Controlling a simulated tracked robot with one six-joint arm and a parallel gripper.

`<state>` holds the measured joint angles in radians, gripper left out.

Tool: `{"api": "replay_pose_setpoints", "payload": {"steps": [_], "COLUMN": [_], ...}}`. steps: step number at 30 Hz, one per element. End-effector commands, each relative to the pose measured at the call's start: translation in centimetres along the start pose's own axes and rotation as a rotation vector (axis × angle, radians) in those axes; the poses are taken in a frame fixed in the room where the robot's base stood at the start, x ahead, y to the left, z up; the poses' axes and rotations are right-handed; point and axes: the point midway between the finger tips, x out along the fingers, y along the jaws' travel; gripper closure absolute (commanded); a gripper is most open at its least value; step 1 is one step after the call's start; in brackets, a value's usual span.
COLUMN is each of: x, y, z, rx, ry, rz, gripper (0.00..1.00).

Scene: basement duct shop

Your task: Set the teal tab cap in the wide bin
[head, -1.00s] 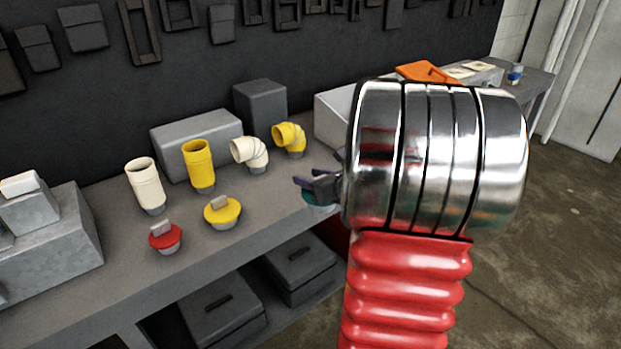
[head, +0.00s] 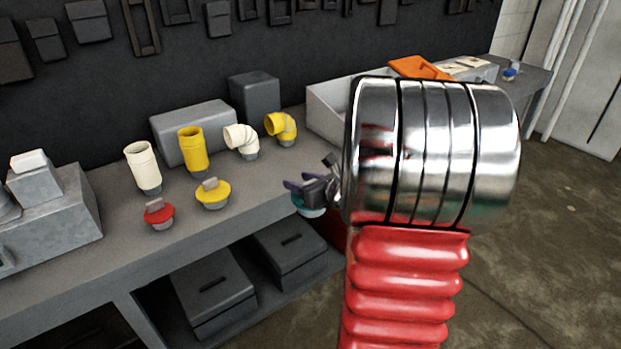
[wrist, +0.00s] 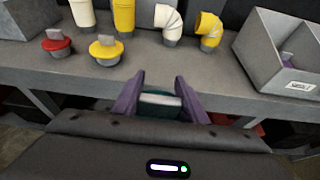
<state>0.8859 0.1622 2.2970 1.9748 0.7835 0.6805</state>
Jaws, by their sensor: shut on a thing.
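My gripper (head: 306,186) has purple fingers shut on the teal tab cap (head: 312,212). In the wrist view the fingers (wrist: 159,82) stand either side of the cap's pale tab, with the dark teal body (wrist: 160,107) around it. The cap is held at the front edge of the bench, apart from the other parts. A light grey bin (head: 330,112) stands on the bench behind my wrist, partly hidden. In the wrist view the bin (wrist: 262,62) is at the right, with a purple tabbed part inside. Its label is too small to read surely, so I cannot tell whether it is the wide bin.
On the bench (head: 85,245) stand a red tab cap (head: 159,214), a yellow tab cap (head: 213,194), cream and yellow straight pipes (head: 193,150) and two elbows (head: 280,128). Grey blocks stand at the back and left. An orange object (head: 415,68) lies beyond the bin.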

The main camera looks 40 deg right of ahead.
Motion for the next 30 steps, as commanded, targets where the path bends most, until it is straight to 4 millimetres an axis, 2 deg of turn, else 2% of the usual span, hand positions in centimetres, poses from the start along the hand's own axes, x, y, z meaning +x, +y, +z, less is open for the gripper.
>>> {"api": "replay_pose_setpoints", "payload": {"steps": [8, 13, 21, 30], "x": [2.0, 3.5, 5.9, 6.7], "y": [4.2, 8.0, 16.9, 26.8], "z": [-0.9, -1.8, -4.5, -7.7], "rx": [-0.011, -0.022, -0.059, -0.116], "ry": [-0.005, -0.006, -0.002, 0.007], "rz": [0.046, 0.089, 0.185, 0.301], "gripper": [0.86, 0.86, 0.86, 0.86]}}
